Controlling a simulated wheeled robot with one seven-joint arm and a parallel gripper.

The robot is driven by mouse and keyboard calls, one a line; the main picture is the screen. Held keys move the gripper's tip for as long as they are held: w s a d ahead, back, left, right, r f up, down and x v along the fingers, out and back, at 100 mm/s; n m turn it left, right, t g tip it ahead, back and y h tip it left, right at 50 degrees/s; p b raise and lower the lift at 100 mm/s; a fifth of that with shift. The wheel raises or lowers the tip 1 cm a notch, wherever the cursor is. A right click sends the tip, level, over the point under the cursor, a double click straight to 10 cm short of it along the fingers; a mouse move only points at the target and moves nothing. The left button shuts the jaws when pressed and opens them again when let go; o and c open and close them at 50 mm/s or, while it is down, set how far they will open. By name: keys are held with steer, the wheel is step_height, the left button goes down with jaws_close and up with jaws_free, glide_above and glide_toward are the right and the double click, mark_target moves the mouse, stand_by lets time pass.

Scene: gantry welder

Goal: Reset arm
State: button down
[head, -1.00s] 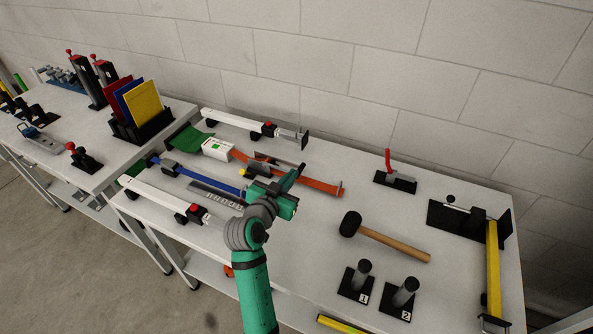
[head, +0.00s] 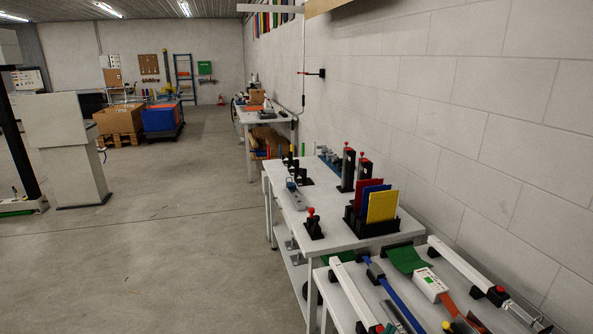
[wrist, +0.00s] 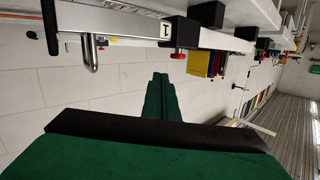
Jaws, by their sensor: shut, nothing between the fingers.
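My gripper (wrist: 160,84) shows in the wrist view as dark green fingers pressed together, shut and empty. It points toward the white block wall and touches nothing that I can see. My gripper and arm are out of the head view. A bench part marked 1 (wrist: 192,36) and a metal hook-shaped piece (wrist: 90,52) lie above the fingers in that view.
The near white workbench (head: 345,278) holds clamps and tools along the wall. Red, blue and yellow panels (head: 382,206) stand in a black rack (head: 372,228). Open concrete floor (head: 165,265) lies to the left. A blue bin (head: 160,118) stands far back.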

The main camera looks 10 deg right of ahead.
steer(key=s+a+f+n+t+y, duration=0.2)
steer(key=s+a+f+n+y, duration=0.2)
steer(key=s+a+f, duration=0.5)
steer(key=s+a+f+n+t+y, duration=0.1)
steer(key=s+a+f+n+y, duration=0.3)
steer(key=s+a, duration=0.5)
steer(key=s+a+r+n+y, duration=0.1)
steer(key=s+a+y, duration=0.1)
steer(key=s+a, duration=0.4)
steer(key=s+a+r+n+y, duration=0.1)
steer(key=s+a, duration=0.5)
steer(key=s, duration=0.7)
steer(key=shift+a+r+t+y, duration=0.15)
steer(key=shift+r+t+y, duration=0.25)
steer(key=shift+r, duration=0.1)
